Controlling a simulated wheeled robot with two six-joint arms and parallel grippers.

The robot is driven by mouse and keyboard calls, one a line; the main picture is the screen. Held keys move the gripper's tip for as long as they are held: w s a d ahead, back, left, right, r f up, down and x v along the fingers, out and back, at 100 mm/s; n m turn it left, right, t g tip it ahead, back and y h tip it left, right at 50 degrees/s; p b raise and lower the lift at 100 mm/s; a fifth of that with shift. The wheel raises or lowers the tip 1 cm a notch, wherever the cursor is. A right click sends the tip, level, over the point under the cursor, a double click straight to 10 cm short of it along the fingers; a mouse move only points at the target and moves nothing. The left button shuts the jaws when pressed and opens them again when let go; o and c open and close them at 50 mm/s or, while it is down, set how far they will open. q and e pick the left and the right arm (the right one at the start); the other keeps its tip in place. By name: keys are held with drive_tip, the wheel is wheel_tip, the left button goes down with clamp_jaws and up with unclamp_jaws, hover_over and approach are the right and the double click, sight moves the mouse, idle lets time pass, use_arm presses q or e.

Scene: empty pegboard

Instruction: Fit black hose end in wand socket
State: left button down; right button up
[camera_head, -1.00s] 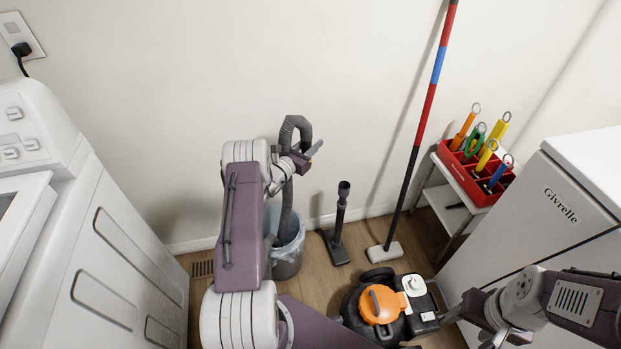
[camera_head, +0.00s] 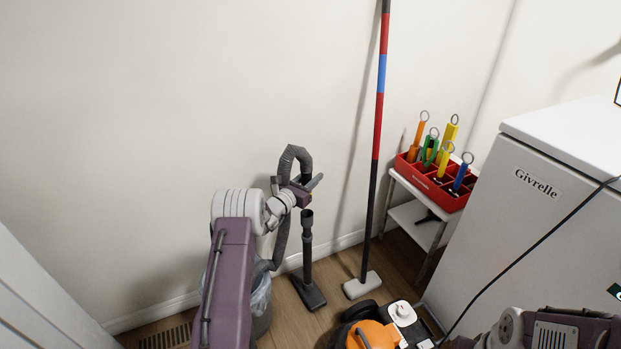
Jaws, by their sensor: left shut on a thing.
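My left gripper (camera_head: 304,190) is shut on the dark grey ribbed hose (camera_head: 296,154), which loops up above the jaws and hangs down behind my arm. The hose end at the jaws is too small to make out clearly. The black wand (camera_head: 307,262) stands upright on its flat floor head near the wall. Its socket (camera_head: 307,216) opens upward, just below my left gripper in the picture; I see no hose in it. My right arm enters at the lower right, and its gripper (camera_head: 466,343) is mostly cut off by the bottom edge.
A bin (camera_head: 262,322) is partly behind my left arm. A striped pole with a pale foot (camera_head: 361,286) leans right of the wand. An orange and black vacuum (camera_head: 372,335) sits in front. A red caddy (camera_head: 432,186) on a stand and a white Givrelle appliance (camera_head: 545,225) are at right.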

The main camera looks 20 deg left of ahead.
use_arm(q)
wheel_tip(320, 180, down, 6)
drive_tip(key=b, duration=0.5)
drive_tip(key=shift+r, duration=0.1)
drive_tip(key=shift+b, duration=0.45)
idle(1.2)
idle(0.4)
drive_tip(key=shift+f+b, duration=0.4)
drive_tip(key=shift+f, duration=0.05)
drive_tip(key=shift+f+b, duration=1.95)
drive_tip(key=shift+f, duration=0.4)
drive_tip(key=c, duration=0.9)
unclamp_jaws()
drive_tip(key=shift+c, duration=0.2)
